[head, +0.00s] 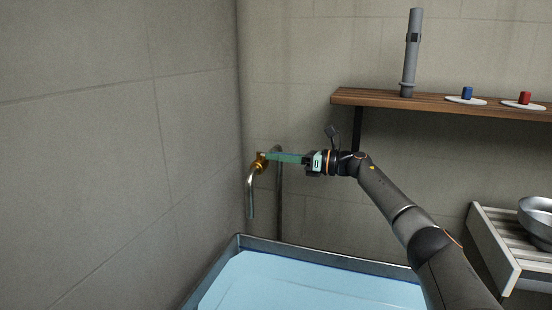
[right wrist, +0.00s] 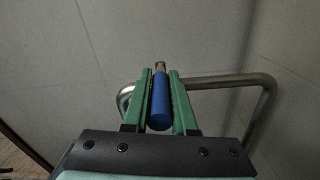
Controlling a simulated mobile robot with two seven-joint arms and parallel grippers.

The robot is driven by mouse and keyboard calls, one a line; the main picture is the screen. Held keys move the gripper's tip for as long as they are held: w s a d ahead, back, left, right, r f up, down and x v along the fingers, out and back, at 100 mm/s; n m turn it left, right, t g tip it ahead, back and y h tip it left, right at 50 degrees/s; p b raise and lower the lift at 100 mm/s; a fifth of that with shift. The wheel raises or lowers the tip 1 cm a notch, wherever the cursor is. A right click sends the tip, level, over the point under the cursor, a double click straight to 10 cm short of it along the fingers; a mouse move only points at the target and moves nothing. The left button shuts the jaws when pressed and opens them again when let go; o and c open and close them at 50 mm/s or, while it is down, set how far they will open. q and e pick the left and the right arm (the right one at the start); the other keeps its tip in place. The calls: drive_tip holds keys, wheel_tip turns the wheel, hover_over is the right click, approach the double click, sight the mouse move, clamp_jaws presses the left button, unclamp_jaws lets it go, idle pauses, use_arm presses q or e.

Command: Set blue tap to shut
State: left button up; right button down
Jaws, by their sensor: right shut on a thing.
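The blue tap's lever (right wrist: 159,103) shows in the right wrist view as a blue sleeve with a metal end. It lies lengthwise between the two green fingers of my right gripper (right wrist: 160,80), which is shut on it. In the head view, my right gripper (head: 272,157) reaches from the right to the brass tap body (head: 259,164) by the wall corner; its fingers hide the lever there. A metal spout (head: 251,196) bends down from the tap. The lever's exact turn angle is hard to tell. My left gripper is out of view.
A metal-rimmed basin (head: 300,247) with pale blue inside lies below the tap. A vertical pipe (head: 279,205) stands right of the spout. A wooden shelf (head: 440,104) above right holds a grey tube, a blue knob and a red knob. A slatted rack with a steel bowl (head: 538,215) is right.

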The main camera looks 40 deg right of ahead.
drive_tip(key=shift+r, duration=0.1)
drive_tip(key=c, duration=0.7)
unclamp_jaws()
drive_tip(key=shift+w, duration=0.1)
drive_tip(key=shift+c, duration=0.2)
drive_tip(key=shift+s+d+f, duration=0.2)
drive_tip(key=shift+s+d, duration=0.05)
drive_tip(key=shift+s, duration=0.15)
use_arm(q)
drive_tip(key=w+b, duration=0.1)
drive_tip(key=b, duration=0.1)
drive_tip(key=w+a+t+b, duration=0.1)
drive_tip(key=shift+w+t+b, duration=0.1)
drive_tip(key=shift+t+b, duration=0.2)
drive_tip(key=shift+b, duration=0.05)
use_arm(e)
drive_tip(key=v, duration=1.1)
drive_tip(key=shift+s+r, duration=0.15)
drive_tip(key=shift+s, duration=0.15)
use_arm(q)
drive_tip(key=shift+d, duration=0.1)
use_arm(e)
drive_tip(key=shift+d, duration=0.1)
